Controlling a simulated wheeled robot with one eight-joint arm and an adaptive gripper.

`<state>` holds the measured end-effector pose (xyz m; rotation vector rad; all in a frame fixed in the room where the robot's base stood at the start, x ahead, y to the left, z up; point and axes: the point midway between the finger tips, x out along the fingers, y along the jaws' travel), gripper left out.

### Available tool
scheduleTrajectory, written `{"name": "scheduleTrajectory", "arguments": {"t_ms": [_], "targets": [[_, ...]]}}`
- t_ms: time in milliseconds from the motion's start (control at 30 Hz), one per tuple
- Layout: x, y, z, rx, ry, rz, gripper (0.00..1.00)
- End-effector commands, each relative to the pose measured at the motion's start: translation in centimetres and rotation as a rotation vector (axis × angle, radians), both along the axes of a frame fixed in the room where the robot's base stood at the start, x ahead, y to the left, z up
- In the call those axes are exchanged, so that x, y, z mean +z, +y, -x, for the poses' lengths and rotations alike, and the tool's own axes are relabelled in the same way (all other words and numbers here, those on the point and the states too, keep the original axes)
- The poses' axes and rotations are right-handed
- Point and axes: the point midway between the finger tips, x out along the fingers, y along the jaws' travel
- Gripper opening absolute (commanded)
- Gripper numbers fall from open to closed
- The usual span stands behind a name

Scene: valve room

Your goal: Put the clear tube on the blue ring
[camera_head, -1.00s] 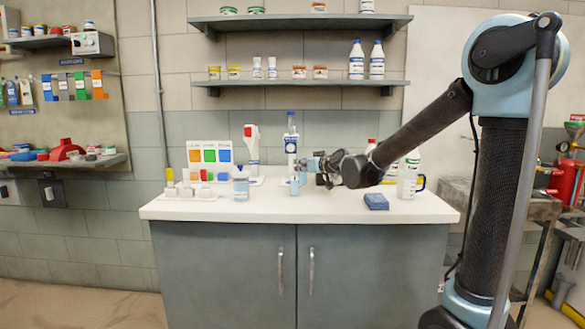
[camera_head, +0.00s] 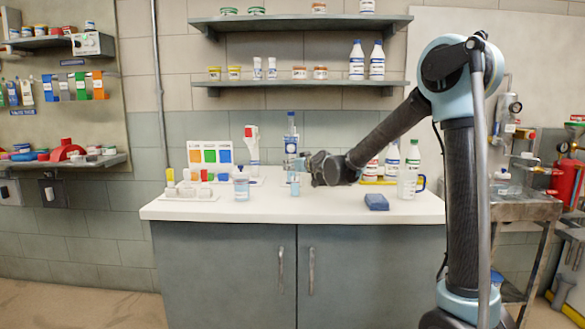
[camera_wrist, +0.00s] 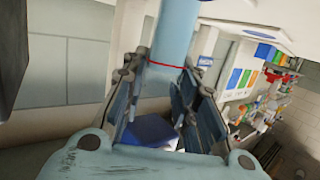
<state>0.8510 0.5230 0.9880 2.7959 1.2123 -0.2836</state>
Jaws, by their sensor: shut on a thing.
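My gripper (camera_head: 299,164) is over the middle of the white counter, small and partly hidden by my wrist in the head view. In the wrist view its fingers (camera_wrist: 165,72) are closed around a pale blue, see-through cylinder, the clear tube (camera_wrist: 176,30), with a thin red line near its lower end. In the head view the tube (camera_head: 295,188) shows as a small pale blue upright shape just below the fingers. I cannot tell whether its base touches the counter. I cannot make out the blue ring.
A blue-labelled bottle (camera_head: 291,135) stands close behind my gripper. A lidded jar (camera_head: 241,188) and a white rack (camera_head: 188,192) are to the left. The front counter edge is clear.

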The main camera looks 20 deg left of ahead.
Motion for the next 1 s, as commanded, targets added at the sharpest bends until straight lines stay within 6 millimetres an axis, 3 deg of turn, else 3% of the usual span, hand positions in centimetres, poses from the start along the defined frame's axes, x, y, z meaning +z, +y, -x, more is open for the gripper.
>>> {"name": "scheduleTrajectory", "arguments": {"t_ms": [267, 300, 400, 800, 1000], "targets": [[-0.1, -0.1, -0.1, -0.001, 0.0, 0.0, 0.0], [-0.2, -0.1, -0.1, -0.001, 0.0, 0.0, 0.29], [-0.2, -0.1, -0.1, -0.001, 0.0, 0.0, 0.47], [0.1, -0.2, 0.0, -0.002, 0.0, 0.0, 0.47], [0.4, -1.6, 1.3, -0.002, 0.0, 0.0, 0.47]]}}
